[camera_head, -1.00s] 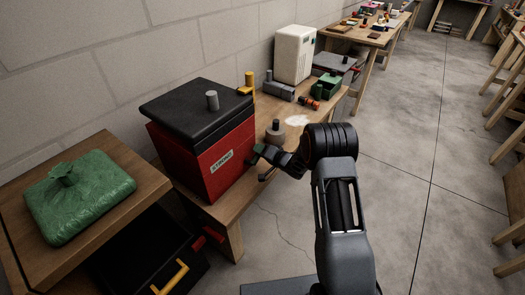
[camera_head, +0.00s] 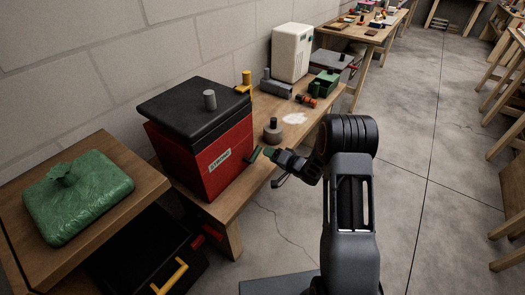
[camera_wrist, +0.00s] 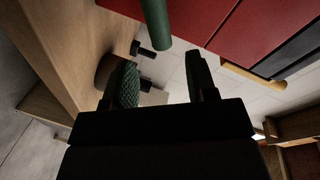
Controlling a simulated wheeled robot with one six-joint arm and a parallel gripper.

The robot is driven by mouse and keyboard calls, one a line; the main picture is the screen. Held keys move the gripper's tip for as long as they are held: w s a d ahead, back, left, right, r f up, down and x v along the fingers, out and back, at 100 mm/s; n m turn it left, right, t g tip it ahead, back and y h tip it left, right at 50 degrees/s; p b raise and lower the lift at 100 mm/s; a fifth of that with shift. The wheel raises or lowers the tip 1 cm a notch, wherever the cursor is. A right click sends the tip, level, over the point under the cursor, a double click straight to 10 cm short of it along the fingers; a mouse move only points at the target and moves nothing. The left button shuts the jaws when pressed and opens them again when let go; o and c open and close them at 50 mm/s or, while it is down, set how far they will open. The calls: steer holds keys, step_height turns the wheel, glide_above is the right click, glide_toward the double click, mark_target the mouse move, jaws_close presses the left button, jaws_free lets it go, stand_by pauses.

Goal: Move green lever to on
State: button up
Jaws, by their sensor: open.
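The green lever (camera_head: 253,155) shows as a small dark green bar at the right edge of the red box's front. In the wrist view it is a green cylinder (camera_wrist: 157,22) at the top, beside the red surface. My gripper (camera_head: 271,163) is to the right of the lever, over the bench's front edge. In the wrist view my gripper (camera_wrist: 163,76) is open, its two green-padded fingers apart with nothing between them. The lever lies beyond the fingertips, apart from them. The lever's mount and any on marking cannot be made out.
The red box (camera_head: 215,165) with a black lid stands on the wooden bench (camera_head: 245,195). A yellow handle (camera_head: 246,83) rises behind it. A round grey weight (camera_head: 273,132) stands close behind the gripper. A white appliance (camera_head: 292,52) is farther back.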

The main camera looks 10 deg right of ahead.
steer(key=v, duration=0.6)
steer(key=shift+s+d, duration=0.25)
steer(key=shift+s, duration=0.05)
steer(key=s+d+f+n+g+h, duration=0.1)
steer(key=s+d+f+g+h, duration=0.15)
steer(key=d+f+h, duration=0.5)
steer(key=s+d+r+n+g+h+p, duration=0.1)
steer(key=s+d+r+g+h+p, duration=0.3)
steer(key=s+r, duration=0.4)
steer(key=s+a+r+p, duration=0.2)
steer(key=s+a+r, duration=0.2)
steer(key=r, duration=0.5)
steer(key=s+a+r+n+g+p, duration=0.1)
steer(key=s+a+r+p, duration=0.2)
steer(key=r, duration=0.6)
steer(key=s+a+r+n+g+y+p, duration=0.1)
steer(key=s+a+r+p, duration=0.2)
steer(key=r, duration=0.6)
steer(key=s+a, duration=0.2)
steer(key=s, duration=0.1)
steer(key=shift+s+a+r, duration=0.25)
steer(key=shift+s+r, duration=0.05)
steer(key=shift+s, duration=0.05)
